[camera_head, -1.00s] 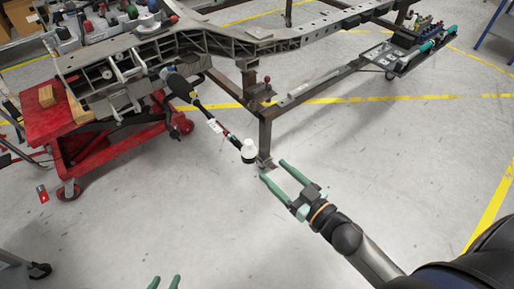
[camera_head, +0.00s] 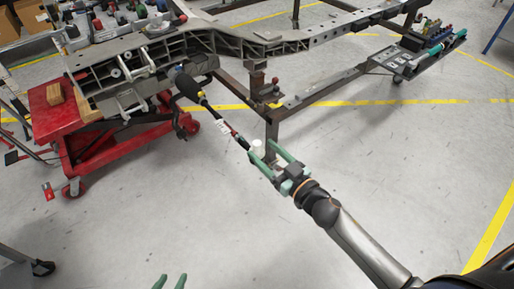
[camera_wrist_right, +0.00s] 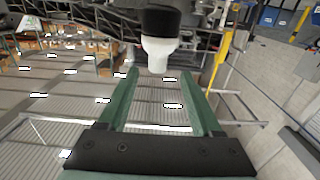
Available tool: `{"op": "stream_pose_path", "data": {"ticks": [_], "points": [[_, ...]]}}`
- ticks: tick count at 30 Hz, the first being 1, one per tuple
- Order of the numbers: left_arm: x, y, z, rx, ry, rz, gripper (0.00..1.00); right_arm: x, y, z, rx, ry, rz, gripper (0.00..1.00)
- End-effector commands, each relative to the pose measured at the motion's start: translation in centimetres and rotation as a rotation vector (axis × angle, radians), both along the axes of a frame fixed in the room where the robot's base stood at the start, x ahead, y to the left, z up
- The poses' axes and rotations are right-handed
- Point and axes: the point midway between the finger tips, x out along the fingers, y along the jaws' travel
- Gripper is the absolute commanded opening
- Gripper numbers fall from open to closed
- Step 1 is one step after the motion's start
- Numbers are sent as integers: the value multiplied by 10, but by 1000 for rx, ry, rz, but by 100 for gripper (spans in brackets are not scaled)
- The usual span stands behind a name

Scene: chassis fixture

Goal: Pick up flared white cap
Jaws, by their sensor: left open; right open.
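The flared white cap (camera_head: 257,146) is at the lower end of a long black strut (camera_head: 222,126) that hangs down from the chassis. In the right wrist view the cap (camera_wrist_right: 158,52) shows below a black end piece (camera_wrist_right: 160,20). My right gripper (camera_head: 263,150) is open, its green fingers pointing at the cap. In the right wrist view the cap lies between the lines of the two fingers, near their tips; I cannot tell how deep it is between them. My left gripper (camera_head: 170,281) is open and empty at the bottom edge, only its fingertips showing.
The grey chassis frame (camera_head: 270,47) spans the top on a brown steel stand (camera_head: 271,125). A red cart (camera_head: 55,112) stands at left. A tool tray (camera_head: 425,50) is at the upper right. The floor in front is clear.

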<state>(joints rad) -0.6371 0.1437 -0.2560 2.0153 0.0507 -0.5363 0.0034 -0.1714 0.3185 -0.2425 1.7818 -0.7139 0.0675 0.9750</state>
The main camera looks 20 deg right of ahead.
Motion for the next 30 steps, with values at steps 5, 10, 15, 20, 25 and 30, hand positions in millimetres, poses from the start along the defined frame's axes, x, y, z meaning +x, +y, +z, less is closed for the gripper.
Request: {"op": "stream_pose_path", "data": {"ticks": [5,10,15,20,25,30], "points": [[1,1,-2,1,-1,2,50,26,5,1,-1,-4,0,66],[1,2,-2,2,-2,3,50,39,10,1,-1,-1,0,66],[3,2,-1,2,-6,3,50,41,11,0,0,0,0,66],[4,2,0,2,-10,3,50,40,11,0,0,0,0,58],[5,2,1,2,-11,3,50,40,10,0,0,0,0,39],[5,2,1,2,-11,3,50,40,10,0,0,0,0,20]]}}
